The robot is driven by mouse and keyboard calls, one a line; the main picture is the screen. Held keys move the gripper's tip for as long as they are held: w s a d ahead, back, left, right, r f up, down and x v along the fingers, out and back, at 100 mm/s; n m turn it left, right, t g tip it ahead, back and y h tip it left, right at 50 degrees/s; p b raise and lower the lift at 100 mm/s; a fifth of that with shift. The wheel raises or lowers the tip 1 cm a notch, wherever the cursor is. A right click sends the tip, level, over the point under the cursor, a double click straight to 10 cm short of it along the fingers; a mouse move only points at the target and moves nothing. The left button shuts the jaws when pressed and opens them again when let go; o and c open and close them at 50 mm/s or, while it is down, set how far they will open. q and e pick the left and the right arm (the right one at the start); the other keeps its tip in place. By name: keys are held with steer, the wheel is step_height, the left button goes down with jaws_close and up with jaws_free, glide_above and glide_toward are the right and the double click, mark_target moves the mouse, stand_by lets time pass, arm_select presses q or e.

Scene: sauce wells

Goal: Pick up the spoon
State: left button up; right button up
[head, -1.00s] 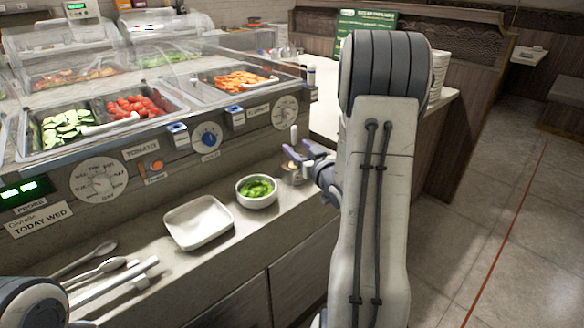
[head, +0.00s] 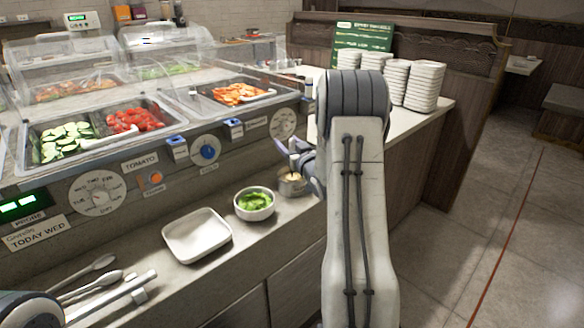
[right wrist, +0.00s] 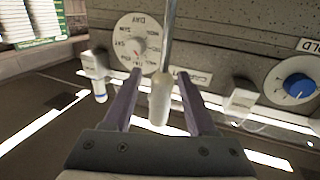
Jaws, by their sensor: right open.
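A spoon (right wrist: 158,100) with a thin metal shaft and pale handle end shows between the two fingers of my right gripper (right wrist: 160,80) in the right wrist view. The fingers are apart, with a gap on each side of the handle. In the head view, my right gripper (head: 286,149) is over a small metal pot (head: 293,187) with brownish contents. The spoon's lower end is hidden. My left gripper is out of view; only part of that arm shows at the lower left.
A white bowl of greens (head: 254,204) and an empty white tray (head: 197,236) stand left of the pot. Several utensils (head: 92,286) lie at the counter's left. The salad bar's front panel (head: 150,185) rises behind. Plate stacks (head: 424,87) stand at the back right.

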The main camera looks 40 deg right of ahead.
jaws_close()
stand_by(1.4)
